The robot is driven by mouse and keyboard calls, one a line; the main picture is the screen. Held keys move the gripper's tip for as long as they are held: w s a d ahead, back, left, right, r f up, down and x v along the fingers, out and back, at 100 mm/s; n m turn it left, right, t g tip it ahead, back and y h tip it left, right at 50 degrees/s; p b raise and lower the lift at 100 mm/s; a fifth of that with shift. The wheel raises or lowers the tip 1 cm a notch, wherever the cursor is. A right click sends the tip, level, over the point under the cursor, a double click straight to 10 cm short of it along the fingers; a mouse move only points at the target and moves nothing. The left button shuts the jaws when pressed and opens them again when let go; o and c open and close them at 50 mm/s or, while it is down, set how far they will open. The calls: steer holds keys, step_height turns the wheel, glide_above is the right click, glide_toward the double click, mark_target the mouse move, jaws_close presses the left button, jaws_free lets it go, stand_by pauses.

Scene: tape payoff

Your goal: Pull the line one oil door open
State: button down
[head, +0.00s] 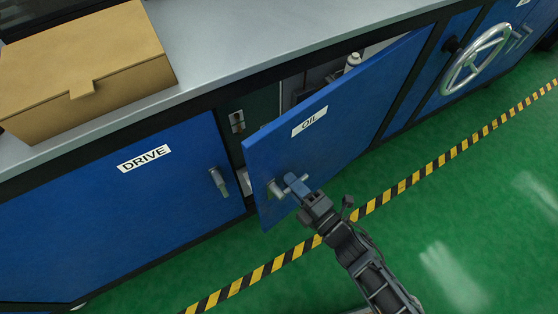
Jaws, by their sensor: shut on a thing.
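The blue door labelled OIL (335,120) stands partly open, its left edge swung out from the cabinet front and its right edge at the cabinet. Its metal handle (276,189) is near the lower left of the door. My gripper (291,184) is at this handle and shut on it. My arm reaches in from the lower right. Behind the door, part of the dark interior shows, with a pale bottle-like item (352,62) near the top. The rest of the interior is hidden by the door.
A closed blue DRIVE door (120,205) with its own handle (218,181) is on the left. A cardboard box (80,65) sits on the grey counter (240,45). A handwheel (475,60) sticks out at right. The green floor (470,190) with a striped line is clear.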

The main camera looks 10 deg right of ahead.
steer(key=s+d+n+g+y, duration=0.1)
steer(key=s+d+y, duration=0.1)
steer(key=s+d, duration=0.7)
steer(key=shift+s+n+y, duration=0.3)
steer(key=shift+s+n, duration=0.1)
steer(key=shift+s, duration=0.65)
steer(key=c, duration=1.1)
jaws_free()
steer(key=shift+a, duration=0.1)
steer(key=v, duration=0.7)
steer(key=shift+s+d+r+b, duration=0.15)
steer(key=shift+s+d+b, duration=0.1)
steer(key=shift+b, duration=0.05)
steer(key=shift+c, duration=0.2)
